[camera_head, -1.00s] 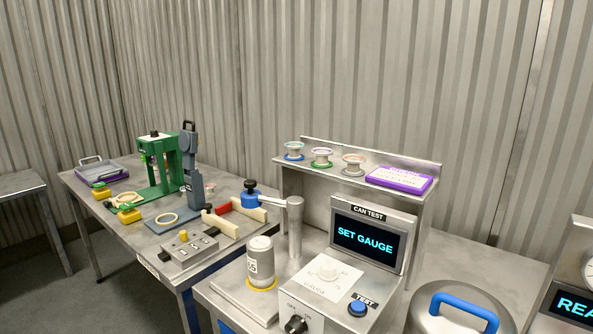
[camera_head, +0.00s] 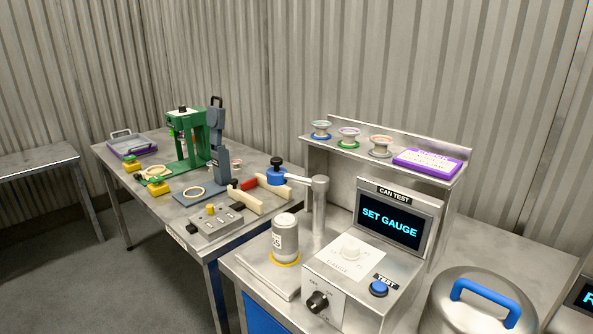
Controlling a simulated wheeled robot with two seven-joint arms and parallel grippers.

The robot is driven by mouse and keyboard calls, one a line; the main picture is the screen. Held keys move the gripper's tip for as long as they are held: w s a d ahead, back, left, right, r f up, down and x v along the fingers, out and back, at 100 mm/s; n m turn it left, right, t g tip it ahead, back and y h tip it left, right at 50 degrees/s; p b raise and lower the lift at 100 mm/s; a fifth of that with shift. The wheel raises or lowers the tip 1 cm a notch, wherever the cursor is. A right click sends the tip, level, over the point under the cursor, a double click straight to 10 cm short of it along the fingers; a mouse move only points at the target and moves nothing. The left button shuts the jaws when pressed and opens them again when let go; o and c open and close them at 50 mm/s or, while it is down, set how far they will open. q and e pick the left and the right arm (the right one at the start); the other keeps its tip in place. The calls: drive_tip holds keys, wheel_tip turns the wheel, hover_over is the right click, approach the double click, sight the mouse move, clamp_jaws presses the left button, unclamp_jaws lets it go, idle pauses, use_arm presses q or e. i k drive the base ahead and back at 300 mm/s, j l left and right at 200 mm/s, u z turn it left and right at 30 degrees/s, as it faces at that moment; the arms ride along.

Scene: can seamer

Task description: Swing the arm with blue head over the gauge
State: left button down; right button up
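The arm with the blue head (camera_head: 277,177) reaches out to the left from the top of a grey post (camera_head: 319,208) on the can test bench. A black knob tops the blue head. A grey can-shaped gauge (camera_head: 285,237) stands upright in a yellow ring at the bench's front left. In the picture the blue head is above and behind the gauge, not over it. The can test screen (camera_head: 390,222) reads SET GAUGE. Neither of my grippers shows in the head view.
A rear shelf holds three spools and a purple-edged sign (camera_head: 428,163). A blue-handled lid (camera_head: 486,300) is at right. A table with a green press (camera_head: 194,139) stands left.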

sight(276, 175)
drive_tip(key=l+z, duration=0.7)
drive_tip(key=l, duration=0.3)
drive_tip(key=k, duration=0.05)
